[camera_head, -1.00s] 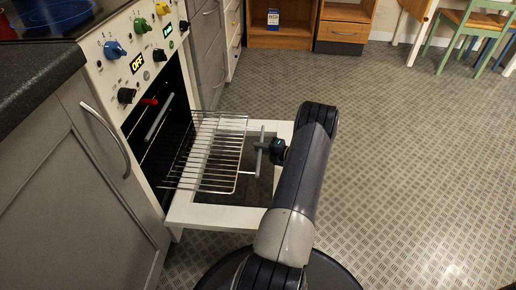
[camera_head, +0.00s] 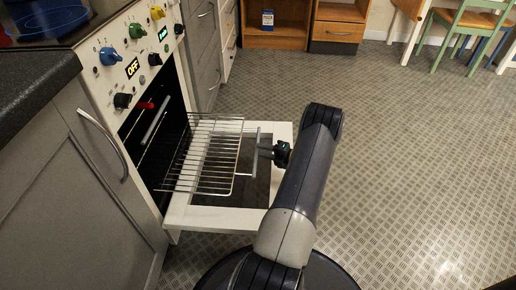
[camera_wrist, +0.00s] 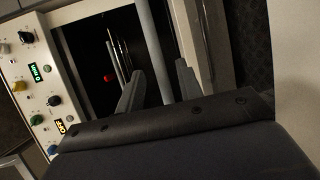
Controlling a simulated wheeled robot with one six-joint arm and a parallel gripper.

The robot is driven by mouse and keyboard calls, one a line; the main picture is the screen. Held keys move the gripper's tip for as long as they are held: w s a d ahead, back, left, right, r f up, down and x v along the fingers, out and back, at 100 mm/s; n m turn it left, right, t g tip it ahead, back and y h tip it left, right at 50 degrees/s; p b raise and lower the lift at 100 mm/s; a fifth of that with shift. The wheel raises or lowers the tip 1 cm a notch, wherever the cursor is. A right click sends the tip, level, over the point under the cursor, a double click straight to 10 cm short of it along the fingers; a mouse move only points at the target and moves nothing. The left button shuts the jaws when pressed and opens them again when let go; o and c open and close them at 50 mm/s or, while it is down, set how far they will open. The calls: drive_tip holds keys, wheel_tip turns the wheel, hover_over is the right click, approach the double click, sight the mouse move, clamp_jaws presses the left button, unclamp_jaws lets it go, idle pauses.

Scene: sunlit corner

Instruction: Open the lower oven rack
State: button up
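The lower oven rack (camera_head: 207,160) is a wire rack drawn out of the oven over the lowered door. Its grey bar handle (camera_head: 256,152) stands at its front end. My gripper (camera_head: 265,150) is at this handle, on the side away from the oven. In the wrist view the handle (camera_wrist: 154,45) passes upright between or just beyond my two fingers (camera_wrist: 158,88), with a gap on each side. The fingers look open. The oven door (camera_head: 215,216) lies open with a white frame. Another grey handle (camera_head: 154,128) shows inside the dark oven.
The oven panel (camera_head: 130,55) has coloured knobs and a display. Grey cabinets (camera_head: 70,180) and a dark counter (camera_head: 35,85) stand at left. Wooden cabinets (camera_head: 338,30) and a green chair (camera_head: 462,25) are at the back. The floor at right (camera_head: 420,170) is clear.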

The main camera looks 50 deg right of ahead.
drive_tip(key=p+v, duration=0.1)
drive_tip(key=v, duration=0.6)
drive_tip(key=shift+p, duration=0.35)
drive_tip(key=shift+s, duration=0.1)
drive_tip(key=b+x, duration=0.1)
drive_tip(key=x, duration=0.5)
drive_tip(key=b+x, duration=0.2)
drive_tip(key=x, duration=0.4)
drive_tip(key=shift+a+r, duration=0.15)
drive_tip(key=shift+a, duration=0.1)
drive_tip(key=shift+w+a, duration=0.25)
drive_tip(key=shift+w, duration=0.1)
